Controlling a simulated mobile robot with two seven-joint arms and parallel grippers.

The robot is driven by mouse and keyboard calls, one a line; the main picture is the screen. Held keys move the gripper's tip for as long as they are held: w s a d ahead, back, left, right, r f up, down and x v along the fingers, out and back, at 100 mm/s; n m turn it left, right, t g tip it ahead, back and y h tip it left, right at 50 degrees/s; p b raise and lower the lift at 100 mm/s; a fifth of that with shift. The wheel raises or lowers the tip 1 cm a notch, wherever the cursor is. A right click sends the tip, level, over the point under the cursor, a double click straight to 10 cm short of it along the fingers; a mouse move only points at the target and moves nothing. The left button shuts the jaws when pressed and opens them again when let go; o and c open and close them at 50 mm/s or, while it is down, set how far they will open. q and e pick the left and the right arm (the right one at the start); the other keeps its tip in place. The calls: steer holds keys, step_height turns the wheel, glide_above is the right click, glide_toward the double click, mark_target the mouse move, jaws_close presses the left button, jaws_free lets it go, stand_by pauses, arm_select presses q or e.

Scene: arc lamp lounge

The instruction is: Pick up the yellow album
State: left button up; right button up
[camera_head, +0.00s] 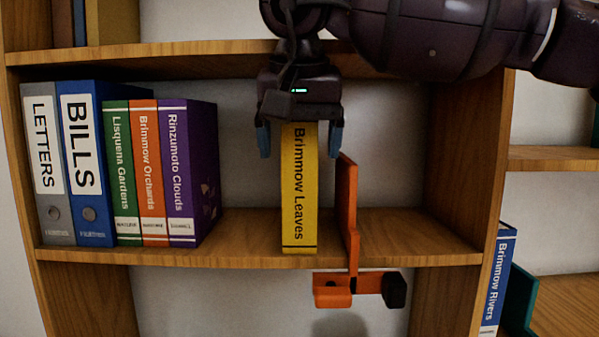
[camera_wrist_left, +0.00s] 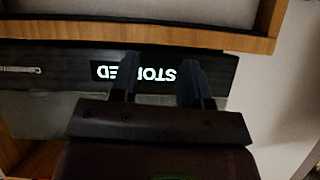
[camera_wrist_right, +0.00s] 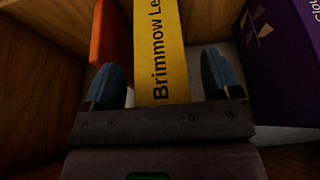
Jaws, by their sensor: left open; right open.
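The yellow album (camera_head: 299,195), labelled "Brimmow Leaves", stands upright on the middle shelf. My right gripper (camera_head: 299,142) comes from above, its blue fingertips open on either side of the album's upper part. In the right wrist view the yellow album (camera_wrist_right: 161,50) shows between the two fingers (camera_wrist_right: 161,80), with a gap on each side. The album's top is hidden by the gripper in the head view. My left gripper (camera_wrist_left: 160,80) shows only in the left wrist view, open in front of a dark box (camera_wrist_left: 60,75) with white lettering that its fingers partly cover.
An orange bookend (camera_head: 347,205) with a clamp under the shelf (camera_head: 400,240) stands close right of the album. On the left stand a grey binder (camera_head: 48,165), a blue binder (camera_head: 85,160), and green, orange and purple albums (camera_head: 188,175). Free shelf lies between purple and yellow.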

steer(key=shift+c, duration=0.5)
jaws_close()
steer(key=shift+r, duration=0.1)
